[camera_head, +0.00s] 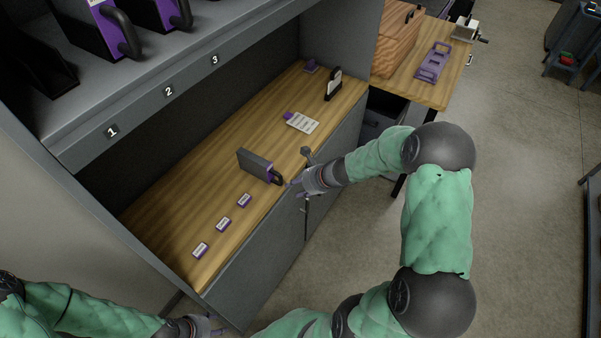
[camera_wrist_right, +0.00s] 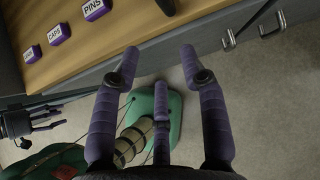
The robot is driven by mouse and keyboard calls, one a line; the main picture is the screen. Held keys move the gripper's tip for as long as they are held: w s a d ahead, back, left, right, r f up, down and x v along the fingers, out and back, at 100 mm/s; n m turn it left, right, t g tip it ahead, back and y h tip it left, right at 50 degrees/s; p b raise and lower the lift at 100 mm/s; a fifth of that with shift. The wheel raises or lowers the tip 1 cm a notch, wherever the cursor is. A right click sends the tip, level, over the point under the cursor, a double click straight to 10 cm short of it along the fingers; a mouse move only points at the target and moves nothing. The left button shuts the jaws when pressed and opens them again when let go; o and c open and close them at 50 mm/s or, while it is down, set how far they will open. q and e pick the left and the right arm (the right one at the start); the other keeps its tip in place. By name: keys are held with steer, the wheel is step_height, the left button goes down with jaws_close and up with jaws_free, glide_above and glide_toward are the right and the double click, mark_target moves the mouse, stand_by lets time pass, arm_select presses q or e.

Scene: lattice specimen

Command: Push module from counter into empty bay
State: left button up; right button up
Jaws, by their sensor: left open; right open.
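The module (camera_head: 255,163), a dark grey slab with a purple front edge and black handle, stands on the wooden counter (camera_head: 180,185). My right gripper (camera_head: 298,186) is open beside the handle at the counter's front edge; I cannot tell whether they touch. In the right wrist view its fingers (camera_wrist_right: 159,65) are spread and empty. My left gripper (camera_head: 214,326) is open at the bottom edge, away from the module. The shelf (camera_head: 150,105) above bears labels 1, 2 and 3. A dark slot (camera_head: 38,72) at its left looks empty, though its inside is hard to see.
Two purple-fronted modules (camera_head: 112,30) with black handles sit on the shelf. Small purple-and-white labelled blocks (camera_head: 223,224) lie near the counter's front left. A card (camera_head: 301,122) and black stand (camera_head: 333,86) are further back. A wooden box (camera_head: 397,38) stands on another table.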

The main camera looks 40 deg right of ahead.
steer(key=shift+m+t, duration=0.5)
steer(key=shift+m, duration=0.2)
steer(key=shift+w+a+f+b, duration=0.15)
steer(key=shift+w+f+b, duration=0.6)
steer(key=shift+w, duration=0.35)
steer(key=shift+w+a+f+b, duration=0.1)
steer(key=shift+w+f+b, duration=0.5)
steer(key=shift+w+b, duration=0.4)
steer(key=shift+w+a+f+b, duration=0.15)
steer(key=shift+w+f+b, duration=0.5)
steer(key=shift+w, duration=0.6)
jaws_close()
steer(key=shift+r, duration=0.2)
